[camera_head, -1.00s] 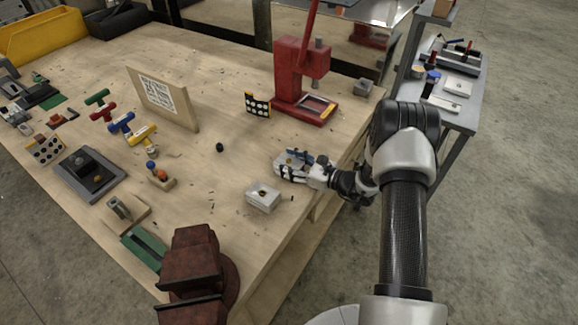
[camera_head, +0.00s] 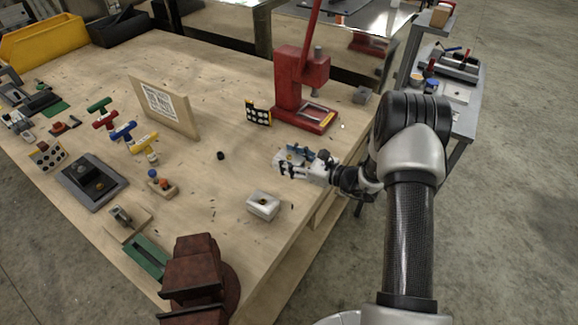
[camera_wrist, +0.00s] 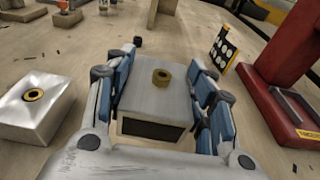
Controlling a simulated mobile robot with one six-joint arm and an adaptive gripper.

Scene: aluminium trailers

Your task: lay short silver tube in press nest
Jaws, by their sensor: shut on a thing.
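My gripper (camera_head: 283,162) is shut on a short silver tube (camera_wrist: 150,102), a boxy piece with a brass ring on top and a dark open end facing the wrist camera. Blue finger pads flank its two sides. In the head view the fingers mostly hide the tube. The red press (camera_head: 291,92) stands beyond and right of my gripper. Its nest (camera_head: 320,118), a yellow-marked frame on the base, looks empty. In the wrist view the press (camera_wrist: 285,48) is at the right, with part of the nest (camera_wrist: 292,108) showing, apart from the tube.
Another silver block (camera_head: 262,206) with a brass ring sits on the bench nearer the camera; it is left of my fingers in the wrist view (camera_wrist: 34,108). A dotted card (camera_head: 257,113) stands left of the press. A dark red vise (camera_head: 195,272) is at the front edge.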

